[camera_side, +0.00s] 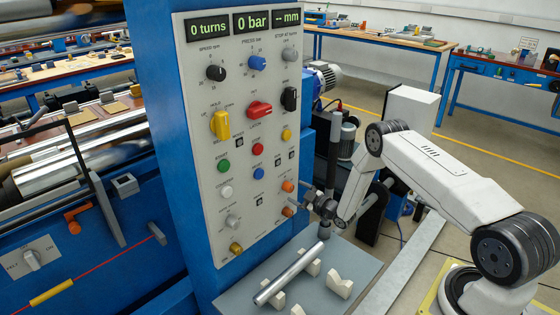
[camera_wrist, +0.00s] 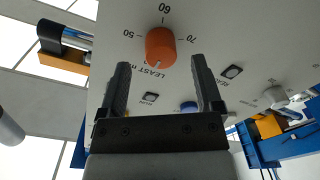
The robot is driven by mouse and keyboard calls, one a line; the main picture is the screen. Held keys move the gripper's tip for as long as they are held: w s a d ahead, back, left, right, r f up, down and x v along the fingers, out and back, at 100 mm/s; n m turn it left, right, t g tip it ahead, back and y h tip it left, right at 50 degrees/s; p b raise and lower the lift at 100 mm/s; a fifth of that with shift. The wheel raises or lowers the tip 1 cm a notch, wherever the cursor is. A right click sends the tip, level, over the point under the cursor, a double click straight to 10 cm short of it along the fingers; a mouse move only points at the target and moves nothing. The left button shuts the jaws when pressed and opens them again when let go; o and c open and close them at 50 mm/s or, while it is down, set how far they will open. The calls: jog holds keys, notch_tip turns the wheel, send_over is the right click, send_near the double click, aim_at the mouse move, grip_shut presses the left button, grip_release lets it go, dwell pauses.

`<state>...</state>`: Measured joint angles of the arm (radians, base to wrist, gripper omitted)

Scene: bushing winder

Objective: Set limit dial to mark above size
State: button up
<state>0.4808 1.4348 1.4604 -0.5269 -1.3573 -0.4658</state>
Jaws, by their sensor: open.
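In the side view my gripper (camera_side: 318,203) is at the panel's lower right edge, near two small orange knobs (camera_side: 288,186). The size display (camera_side: 286,21) reads "-- mm".
The panel (camera_side: 205,130) carries several other knobs and buttons, including a yellow handle (camera_side: 220,125) and a red one (camera_side: 259,109). A metal bar (camera_side: 290,273) lies on pale V-blocks on the grey shelf (camera_side: 235,300) below. A blue button (camera_wrist: 188,106) shows between my fingers.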

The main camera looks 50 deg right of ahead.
aim_at(292, 189)
jog(key=shift+w+a, duration=0.1)
jog(key=shift+w, duration=1.45)
jog(key=shift+c, duration=0.2)
grip_shut()
